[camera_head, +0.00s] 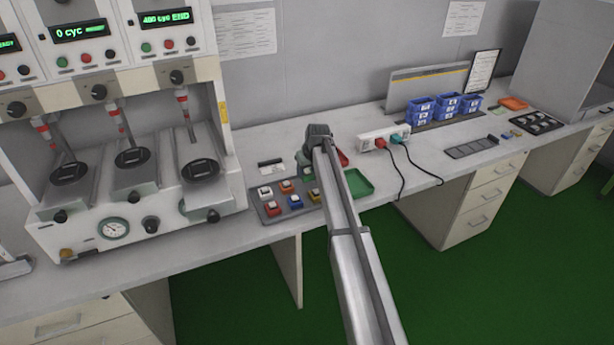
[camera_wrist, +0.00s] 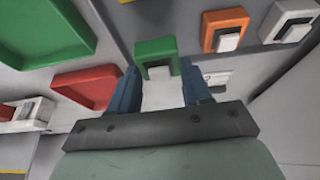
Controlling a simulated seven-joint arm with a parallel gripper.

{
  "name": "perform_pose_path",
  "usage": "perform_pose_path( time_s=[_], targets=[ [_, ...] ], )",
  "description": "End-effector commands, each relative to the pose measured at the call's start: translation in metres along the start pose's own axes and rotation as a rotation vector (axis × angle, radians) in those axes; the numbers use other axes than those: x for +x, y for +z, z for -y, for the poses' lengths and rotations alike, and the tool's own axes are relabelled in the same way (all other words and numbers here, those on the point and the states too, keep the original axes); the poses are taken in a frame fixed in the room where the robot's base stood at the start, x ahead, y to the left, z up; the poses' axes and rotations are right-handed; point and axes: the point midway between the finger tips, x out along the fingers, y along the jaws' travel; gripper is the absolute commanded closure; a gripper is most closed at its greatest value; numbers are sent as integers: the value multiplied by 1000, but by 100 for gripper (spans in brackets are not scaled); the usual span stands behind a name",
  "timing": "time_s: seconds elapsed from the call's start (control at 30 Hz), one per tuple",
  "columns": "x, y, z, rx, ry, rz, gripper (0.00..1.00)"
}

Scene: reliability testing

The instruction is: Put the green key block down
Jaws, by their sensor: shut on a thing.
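The green key block (camera_wrist: 155,48) shows in the wrist view as a green frame around a pale key. It lies between the two blue fingers of my gripper (camera_wrist: 158,75), which is shut on it. The block is over or at the grey key tray (camera_wrist: 194,43), in line with an orange block (camera_wrist: 225,25) and a white block (camera_wrist: 290,25). I cannot tell whether its underside touches the tray.
The tray holds several other coloured key blocks. A green bin (camera_wrist: 40,30) and a red bin (camera_wrist: 90,86) lie beside it. A power strip (camera_head: 384,138) with cables stands to the right. The test machine (camera_head: 135,185) stands to the left.

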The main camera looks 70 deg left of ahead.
Motion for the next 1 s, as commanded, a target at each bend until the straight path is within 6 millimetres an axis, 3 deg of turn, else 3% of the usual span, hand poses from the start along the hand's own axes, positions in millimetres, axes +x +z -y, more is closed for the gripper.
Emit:
perform_pose_path(
  time_s=[0.2,0.6,0.63,0.9,1.0],
  targets=[
    [23,10,0,0,0,0,84],
    [27,11,0,0,0,0,84],
    [27,11,0,0,0,0,51],
    [27,11,0,0,0,0,26],
    [27,11,0,0,0,0,26]
  ],
)
